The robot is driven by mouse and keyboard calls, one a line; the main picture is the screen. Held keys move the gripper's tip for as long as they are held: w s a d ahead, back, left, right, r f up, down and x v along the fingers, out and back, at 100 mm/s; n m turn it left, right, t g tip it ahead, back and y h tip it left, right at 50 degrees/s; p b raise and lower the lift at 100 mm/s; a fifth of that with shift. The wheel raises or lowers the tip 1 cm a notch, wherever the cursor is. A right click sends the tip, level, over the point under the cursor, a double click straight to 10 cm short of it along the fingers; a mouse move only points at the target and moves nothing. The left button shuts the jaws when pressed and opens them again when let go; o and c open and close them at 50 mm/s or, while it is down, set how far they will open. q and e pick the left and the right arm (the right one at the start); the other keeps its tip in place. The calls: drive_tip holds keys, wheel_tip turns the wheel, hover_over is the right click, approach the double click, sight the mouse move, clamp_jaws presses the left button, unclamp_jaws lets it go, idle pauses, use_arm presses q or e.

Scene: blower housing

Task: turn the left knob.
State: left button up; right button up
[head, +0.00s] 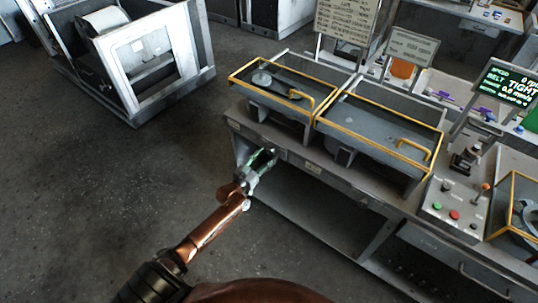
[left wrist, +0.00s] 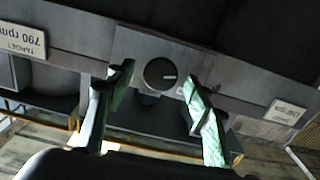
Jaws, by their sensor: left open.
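The left knob (left wrist: 160,74) is a dark round dial with a short white pointer line, on a grey front panel (left wrist: 133,45) in the left wrist view. The line points to the right in that picture. My left gripper (left wrist: 157,80) is open, with one green finger on each side of the knob as seen from the wrist. I cannot tell whether a finger touches it. In the head view my left gripper (head: 264,161) is at the front edge of the bench, near its left end. There the knob cannot be made out behind the fingers. My right gripper is not in view.
The bench (head: 312,169) carries two yellow-edged housings, a left one (head: 277,100) and a right one (head: 372,135). A control box with buttons (head: 455,212) stands at the right. A "TARGET 790 rpm" label (left wrist: 22,40) shows upside down. Open floor (head: 100,200) lies left of the bench.

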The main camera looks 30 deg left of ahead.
use_arm(q)
drive_tip(key=shift+w, duration=0.9)
drive_tip(key=c, duration=1.2)
drive_tip(key=shift+o, duration=0.2)
drive_tip(key=shift+n, duration=1.1)
